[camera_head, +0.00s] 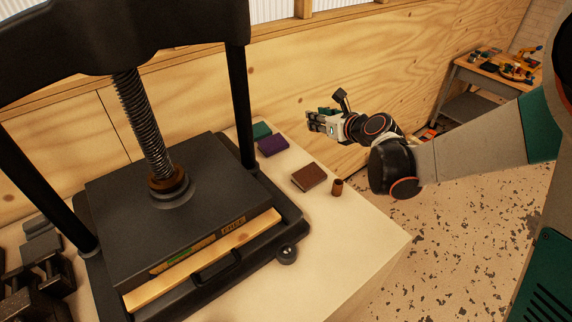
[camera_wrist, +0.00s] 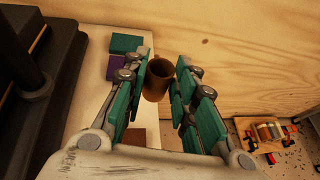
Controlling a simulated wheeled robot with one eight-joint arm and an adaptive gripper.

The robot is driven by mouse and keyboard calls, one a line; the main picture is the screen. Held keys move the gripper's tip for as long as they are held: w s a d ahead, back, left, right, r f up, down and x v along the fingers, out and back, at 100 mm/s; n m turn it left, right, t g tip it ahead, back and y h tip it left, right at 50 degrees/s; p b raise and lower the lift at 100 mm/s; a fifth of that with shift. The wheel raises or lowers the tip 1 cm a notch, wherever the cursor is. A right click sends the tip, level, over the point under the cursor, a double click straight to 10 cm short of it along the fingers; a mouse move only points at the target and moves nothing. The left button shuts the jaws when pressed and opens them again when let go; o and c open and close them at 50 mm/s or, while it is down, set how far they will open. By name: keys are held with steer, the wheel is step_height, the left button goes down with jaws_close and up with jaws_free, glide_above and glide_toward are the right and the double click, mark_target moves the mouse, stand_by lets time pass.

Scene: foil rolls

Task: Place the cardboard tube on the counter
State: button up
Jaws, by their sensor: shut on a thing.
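My gripper (camera_wrist: 163,72) is shut on the cardboard tube (camera_wrist: 156,86), a brown hollow cylinder between its green-padded fingertips. In the head view my gripper (camera_head: 318,122) is in the air beyond the counter's right edge, in front of the plywood wall. The held tube cannot be made out clearly there. The pale counter (camera_head: 362,232) extends below and to the left of the gripper. A small brown cylinder (camera_head: 337,187) stands upright on the counter near its right edge.
A brown block (camera_head: 309,177), a purple block (camera_head: 272,145) and a green block (camera_head: 261,130) lie on the counter. A large black screw press (camera_head: 180,215) fills its left part. The front right corner is clear. A workbench with tools (camera_head: 499,70) stands far right.

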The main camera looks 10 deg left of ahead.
steer(key=a+r+n+g+y, duration=0.15)
steer(key=a+r, duration=0.25)
steer(key=a, duration=0.9)
step_height(320, 180, down, 20)
steer(key=b, duration=0.7)
steer(key=shift+f, duration=0.1)
steer(key=o, duration=0.7)
